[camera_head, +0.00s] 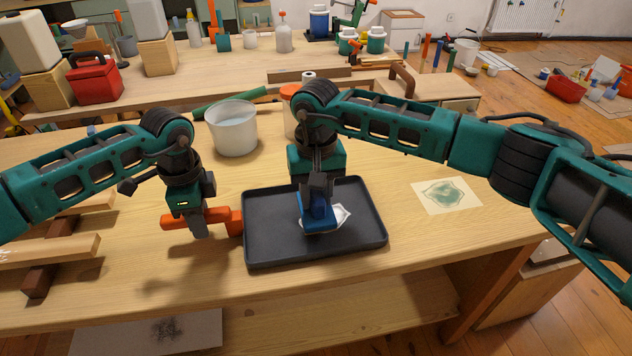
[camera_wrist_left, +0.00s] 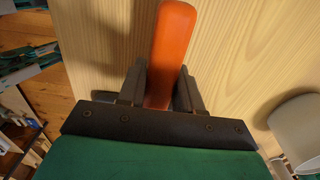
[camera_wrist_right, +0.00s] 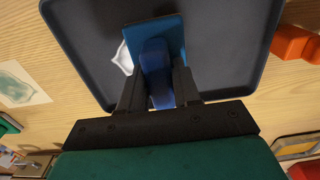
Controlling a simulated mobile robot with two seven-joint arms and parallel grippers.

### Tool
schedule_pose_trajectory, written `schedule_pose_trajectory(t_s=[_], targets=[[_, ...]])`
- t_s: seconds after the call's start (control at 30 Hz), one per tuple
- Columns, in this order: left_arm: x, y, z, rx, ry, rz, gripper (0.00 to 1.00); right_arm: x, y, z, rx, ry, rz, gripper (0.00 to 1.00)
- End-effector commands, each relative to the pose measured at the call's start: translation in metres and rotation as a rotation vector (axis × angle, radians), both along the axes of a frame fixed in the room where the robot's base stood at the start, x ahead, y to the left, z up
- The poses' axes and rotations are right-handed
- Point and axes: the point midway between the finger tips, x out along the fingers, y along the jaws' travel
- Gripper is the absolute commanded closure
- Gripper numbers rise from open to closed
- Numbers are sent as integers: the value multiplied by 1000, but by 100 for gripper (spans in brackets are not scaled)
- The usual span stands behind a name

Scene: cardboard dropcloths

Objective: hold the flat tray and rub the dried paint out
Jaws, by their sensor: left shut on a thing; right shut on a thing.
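The flat tray (camera_head: 275,245) is dark grey with a low rim and lies on the wooden bench; it also fills much of the right wrist view (camera_wrist_right: 220,50). A white dried paint patch (camera_head: 341,214) lies on its floor, partly hidden by the blue rubbing block (camera_head: 318,222). My right gripper (camera_head: 319,196) is shut on the block's darker blue grip (camera_wrist_right: 156,75), with the block down at the patch. My left gripper (camera_head: 200,226) is shut on an orange handle (camera_head: 226,217) at the tray's left edge; the handle also shows in the left wrist view (camera_wrist_left: 172,45).
A white bucket (camera_head: 235,135) stands behind the tray. A paper with a green print (camera_head: 447,194) lies to the right. Wooden strips (camera_head: 60,248) lie at the left. Bare bench lies in front of the tray.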

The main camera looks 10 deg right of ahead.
Motion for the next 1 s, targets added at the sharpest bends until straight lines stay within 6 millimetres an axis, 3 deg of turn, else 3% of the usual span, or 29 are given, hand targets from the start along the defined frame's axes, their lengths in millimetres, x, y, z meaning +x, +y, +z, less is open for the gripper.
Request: schedule_pose_trajectory(t_s=[0.1,0.17,0.5,0.9,1.0], targets=[[0,0,0,0,0,0,93,-1,0,-19,-1,3,-2,92],[0,0,0,0,0,0,92,0,-7,-17,0,0,-3,96],[0,0,0,0,-1,0,92,0,-39,-19,-2,2,-3,96],[0,0,0,-1,-1,0,93,-1,1,-18,2,2,2,96],[0,0,1,-1,-1,0,93,1,1,-11,2,-2,0,96]])
